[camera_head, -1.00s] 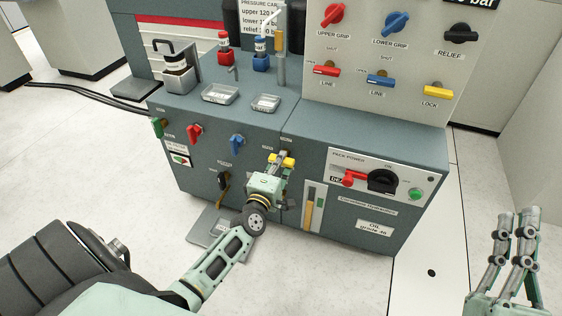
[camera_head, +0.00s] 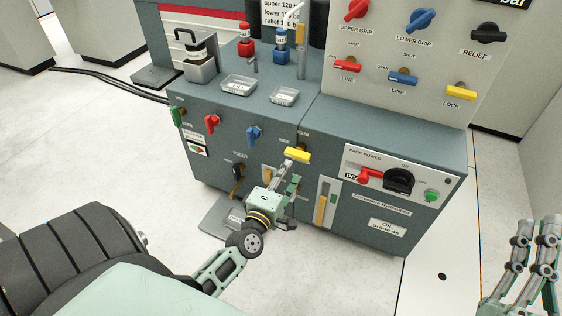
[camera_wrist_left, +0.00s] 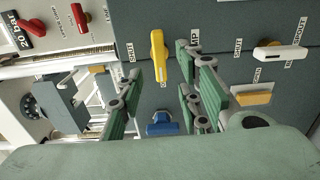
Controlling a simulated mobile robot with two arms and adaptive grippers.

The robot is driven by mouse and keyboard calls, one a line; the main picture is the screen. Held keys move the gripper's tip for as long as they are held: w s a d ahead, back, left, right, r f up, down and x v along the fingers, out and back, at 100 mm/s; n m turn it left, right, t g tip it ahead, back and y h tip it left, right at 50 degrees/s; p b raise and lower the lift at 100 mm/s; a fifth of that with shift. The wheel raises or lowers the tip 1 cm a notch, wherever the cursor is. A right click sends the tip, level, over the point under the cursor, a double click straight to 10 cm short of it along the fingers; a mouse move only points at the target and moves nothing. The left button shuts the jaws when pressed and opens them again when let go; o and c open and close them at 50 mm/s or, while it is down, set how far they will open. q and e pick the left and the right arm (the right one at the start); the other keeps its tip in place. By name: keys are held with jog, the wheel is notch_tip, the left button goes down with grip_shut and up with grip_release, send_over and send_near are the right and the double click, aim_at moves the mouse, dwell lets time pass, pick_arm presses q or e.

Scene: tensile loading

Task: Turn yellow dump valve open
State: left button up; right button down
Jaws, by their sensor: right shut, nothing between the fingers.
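The yellow dump valve handle (camera_head: 297,155) is on the cabinet's front, its bar lying roughly level across the panel. In the left wrist view the yellow handle (camera_wrist_left: 158,55) shows as an upright bar beyond the gap between my fingers. A SHUT label is beside it. My left gripper (camera_head: 291,177) is just below and in front of the handle in the head view, apart from it. In the left wrist view its fingers (camera_wrist_left: 158,72) are spread with nothing between them. My right gripper (camera_head: 537,232) is shut and empty at the far right, away from the cabinet.
A red handle (camera_head: 211,123), a blue handle (camera_head: 253,136) and a black handle (camera_head: 238,177) are on the same front. The pack power panel (camera_head: 403,178) is to the right. Another yellow LOCK handle (camera_head: 461,92) is on the upper panel. A grey tray (camera_head: 222,217) lies on the floor.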

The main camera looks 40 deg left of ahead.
pick_arm(q)
jog(key=v, duration=0.3)
jog(key=shift+s+d, duration=0.1)
jog(key=shift+s, duration=0.2)
